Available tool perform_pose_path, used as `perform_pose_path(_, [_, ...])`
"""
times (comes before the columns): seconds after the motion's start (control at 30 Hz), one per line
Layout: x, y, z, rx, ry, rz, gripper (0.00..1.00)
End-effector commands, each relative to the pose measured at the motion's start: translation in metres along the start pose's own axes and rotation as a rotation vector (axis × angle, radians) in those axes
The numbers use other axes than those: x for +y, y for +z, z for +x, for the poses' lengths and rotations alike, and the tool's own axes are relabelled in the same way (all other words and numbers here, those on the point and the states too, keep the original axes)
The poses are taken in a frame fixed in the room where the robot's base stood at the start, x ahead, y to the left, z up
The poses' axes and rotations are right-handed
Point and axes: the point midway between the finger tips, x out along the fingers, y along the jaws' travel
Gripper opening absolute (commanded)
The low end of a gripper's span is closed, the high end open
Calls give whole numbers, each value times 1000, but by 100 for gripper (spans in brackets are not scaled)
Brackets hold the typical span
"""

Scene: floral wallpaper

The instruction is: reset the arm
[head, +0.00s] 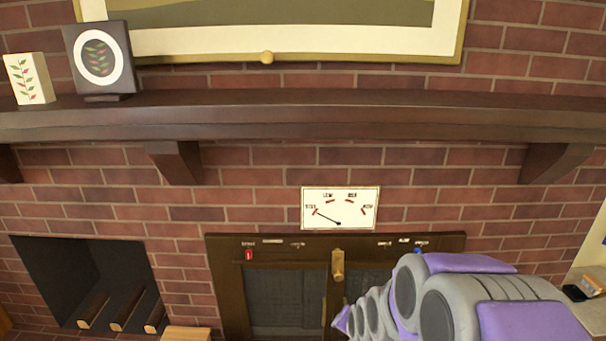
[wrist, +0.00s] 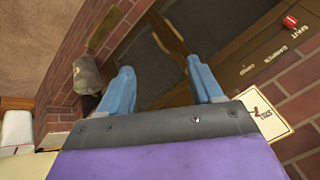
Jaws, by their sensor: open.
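My arm reaches forward from the lower right in the head view, in front of the brick fireplace. Its far end is hidden behind my own arm links there. In the wrist view my gripper (wrist: 160,90) shows two blue fingers spread well apart, with nothing between them. Beyond the fingers are the dark fireplace doors (wrist: 165,55), which also show in the head view (head: 285,300). I cannot tell how far the fingers are from the doors.
A dark wooden mantel (head: 300,115) spans the wall, with two decorated blocks (head: 100,60) at left. A dial gauge (head: 340,208) hangs above the doors. A red switch (head: 249,255) is on the door frame. A log niche (head: 85,285) is at lower left.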

Motion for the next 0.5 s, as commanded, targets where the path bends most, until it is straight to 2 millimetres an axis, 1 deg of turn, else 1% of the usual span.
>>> perform_pose_path(0.03, [5, 6, -18, -26, 24, -39, 65])
perform_pose_path(0.27, [40, 52, -94, -205, 146, -214, 65])
perform_pose_path(0.3, [47, 61, -108, -235, 162, -244, 65])
perform_pose_path(0.37, [58, 75, -129, -288, 188, -287, 65])
perform_pose_path(0.4, [64, 85, -143, -320, 203, -315, 65])
perform_pose_path(0.47, [76, 100, -164, -375, 225, -354, 65])
perform_pose_path(0.5, [83, 110, -179, -410, 237, -380, 65])
